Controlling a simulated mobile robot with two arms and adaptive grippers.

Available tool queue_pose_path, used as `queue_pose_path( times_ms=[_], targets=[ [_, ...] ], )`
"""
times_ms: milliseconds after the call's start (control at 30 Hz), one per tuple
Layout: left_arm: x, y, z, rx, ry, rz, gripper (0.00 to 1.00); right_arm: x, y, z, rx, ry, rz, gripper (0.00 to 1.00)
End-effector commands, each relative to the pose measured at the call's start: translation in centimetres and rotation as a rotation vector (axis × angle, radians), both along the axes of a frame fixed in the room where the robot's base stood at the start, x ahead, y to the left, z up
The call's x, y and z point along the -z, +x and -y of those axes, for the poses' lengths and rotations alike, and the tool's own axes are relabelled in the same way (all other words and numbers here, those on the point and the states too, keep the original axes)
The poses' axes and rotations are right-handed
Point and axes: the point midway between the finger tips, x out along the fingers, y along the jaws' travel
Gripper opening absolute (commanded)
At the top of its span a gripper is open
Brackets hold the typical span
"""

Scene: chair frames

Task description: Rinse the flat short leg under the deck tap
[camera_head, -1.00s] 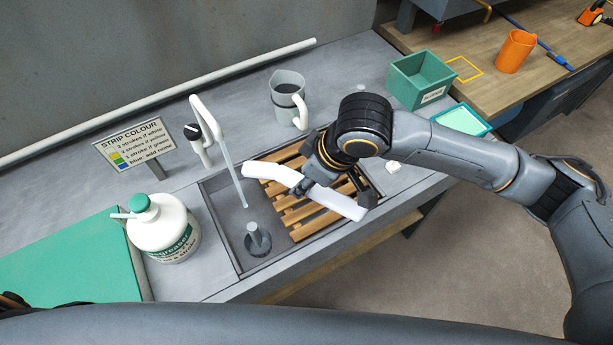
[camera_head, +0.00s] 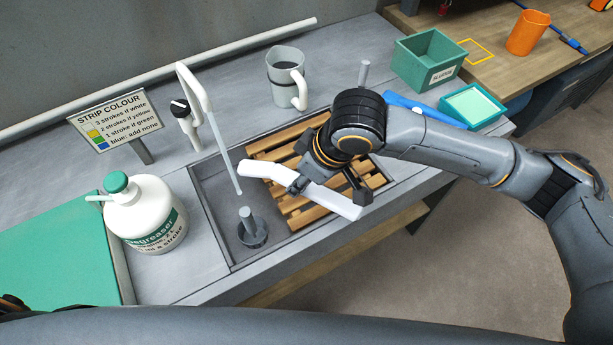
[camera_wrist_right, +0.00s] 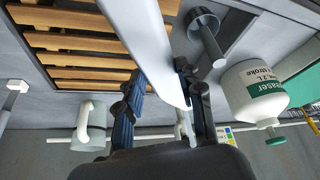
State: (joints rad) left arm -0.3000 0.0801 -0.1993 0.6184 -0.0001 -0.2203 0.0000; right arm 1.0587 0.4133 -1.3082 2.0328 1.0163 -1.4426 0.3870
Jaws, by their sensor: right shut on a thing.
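The white flat short leg (camera_head: 325,199), slightly bent, is held over the sink's slatted wooden rack (camera_head: 290,215). My right gripper (camera_head: 328,188) is shut on it near its middle. The leg also shows in the right wrist view (camera_wrist_right: 140,35), between the fingers (camera_wrist_right: 165,100). The white deck tap (camera_head: 190,88), with a black knob (camera_head: 180,108), stands behind the sink (camera_head: 212,190). A thin pale line (camera_head: 228,165) runs from its spout down into the sink; I cannot tell whether it is water or pipe. The leg's left end is just right of this line, apart from it.
A grey upright drain piece (camera_head: 250,228) stands in the sink. A degreaser bottle (camera_head: 145,212) and a strip colour sign (camera_head: 118,120) are left of it. A grey jug (camera_head: 287,78), a green bin (camera_head: 427,60) and a green tray (camera_head: 472,106) stand behind and right.

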Motion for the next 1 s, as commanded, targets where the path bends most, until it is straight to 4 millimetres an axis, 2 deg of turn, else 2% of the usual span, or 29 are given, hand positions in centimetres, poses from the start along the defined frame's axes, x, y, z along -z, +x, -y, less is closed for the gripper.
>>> queue_pose_path(
  times_ms=[100, 600, 1000],
  targets=[
    [-0.9, 0.0, 0.0, 0.000, 0.000, 0.000, 0.40, -0.5, 0.5, -1.3, -0.001, 0.003, 0.002, 0.00],
    [-2.3, 0.1, 0.0, 0.001, 0.000, 0.002, 0.40, -0.4, 2.7, -5.7, -0.001, 0.002, 0.001, 0.00],
    [-2.6, 0.1, 0.0, 0.001, 0.000, 0.002, 0.40, -0.3, 3.6, -7.3, 0.000, 0.001, 0.002, 0.00]
  ],
)
